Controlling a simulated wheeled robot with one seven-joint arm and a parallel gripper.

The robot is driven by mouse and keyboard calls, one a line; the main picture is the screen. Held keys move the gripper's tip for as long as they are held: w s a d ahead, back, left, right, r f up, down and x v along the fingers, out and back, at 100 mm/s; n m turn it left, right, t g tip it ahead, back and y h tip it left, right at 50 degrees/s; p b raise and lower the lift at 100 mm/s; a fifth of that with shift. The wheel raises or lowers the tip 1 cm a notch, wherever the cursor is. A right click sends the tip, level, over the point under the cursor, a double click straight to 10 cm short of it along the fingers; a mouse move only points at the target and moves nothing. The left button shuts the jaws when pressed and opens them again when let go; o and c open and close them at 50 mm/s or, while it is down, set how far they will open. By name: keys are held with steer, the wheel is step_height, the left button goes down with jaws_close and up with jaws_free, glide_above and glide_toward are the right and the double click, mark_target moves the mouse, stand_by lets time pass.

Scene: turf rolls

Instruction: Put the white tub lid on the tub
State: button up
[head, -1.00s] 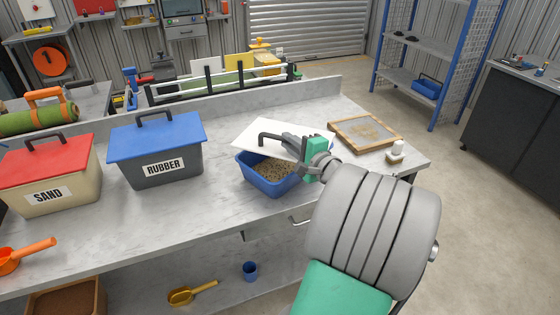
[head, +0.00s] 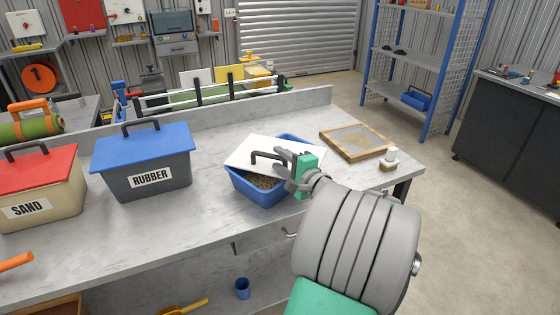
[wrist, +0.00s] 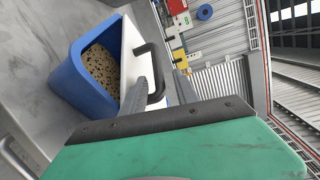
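The white lid (head: 264,157) with a black handle is held over the blue tub (head: 258,190) on the bench. The lid sits askew and covers part of the opening; in the head view the tub's blue rim shows behind it and speckled grainy fill shows in front. In the wrist view the lid (wrist: 187,88) stands on the right side of the tub (wrist: 72,75), with the fill visible. My gripper (head: 281,161) is at the lid's black handle and appears shut on it. I cannot tell whether the lid touches the rim.
A grey box with a blue lid marked RUBBER (head: 148,172) and a beige box with a red lid marked SAND (head: 38,200) stand to the left.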

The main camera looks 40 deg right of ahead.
steer(key=s+a+r, duration=0.1)
steer(key=s, duration=1)
steer(key=shift+s+a+r, duration=0.25)
steer(key=shift+s+a, duration=0.05)
steer(key=shift+s, duration=0.1)
steer(key=w+a+f+n+g+y+p, duration=0.25)
steer(key=w+a+n+g, duration=0.2)
steer(key=a, duration=0.35)
steer(key=w+a+f+n+g+y+p, duration=0.25)
steer(key=a+n, duration=0.35)
steer(key=a, duration=0.3)
steer(key=s+a+r+n+g+h+p, duration=0.2)
steer(key=s+a+r+n+g+p, duration=0.2)
steer(key=a+n, duration=0.6)
steer(key=s+a+g+p, duration=0.2)
steer(key=s+a, duration=0.1)
steer(key=shift+s+h, duration=0.4)
steer(key=shift+r+n, duration=0.1)
steer(key=shift+n, duration=0.15)
